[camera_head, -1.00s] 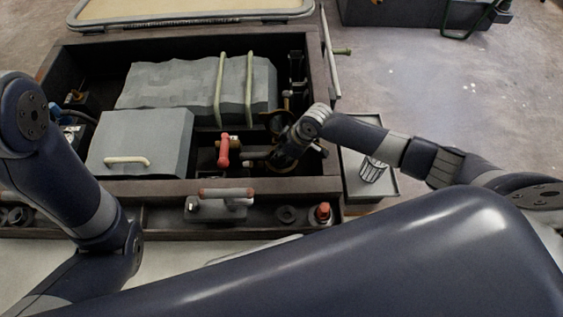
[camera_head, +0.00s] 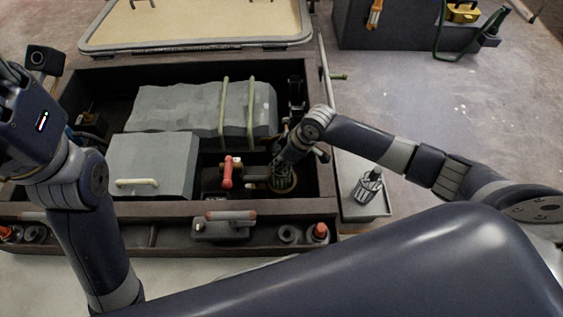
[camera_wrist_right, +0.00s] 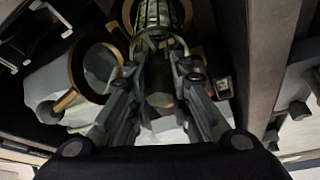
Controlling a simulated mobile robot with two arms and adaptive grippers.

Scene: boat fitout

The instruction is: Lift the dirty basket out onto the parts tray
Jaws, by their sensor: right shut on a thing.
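The dirty basket (camera_wrist_right: 158,14), a greenish ribbed cylinder, shows at the top of the right wrist view, between and just past my fingertips. My right gripper (camera_wrist_right: 160,42) is shut on its near end. In the head view my right gripper (camera_head: 281,176) points down inside the right part of the open dark compartment, beside brass-coloured fittings. The arm hides most of the basket there. The grey parts tray (camera_head: 352,211) lies outside the compartment, to its right.
A red-handled valve (camera_head: 227,172) is just left of my right gripper. Grey blocks (camera_head: 155,160) fill the compartment's left and back. A brass ring (camera_wrist_right: 77,96) lies beside the basket. The compartment's wall (camera_head: 327,185) separates gripper and tray. Front ledge holds several fittings.

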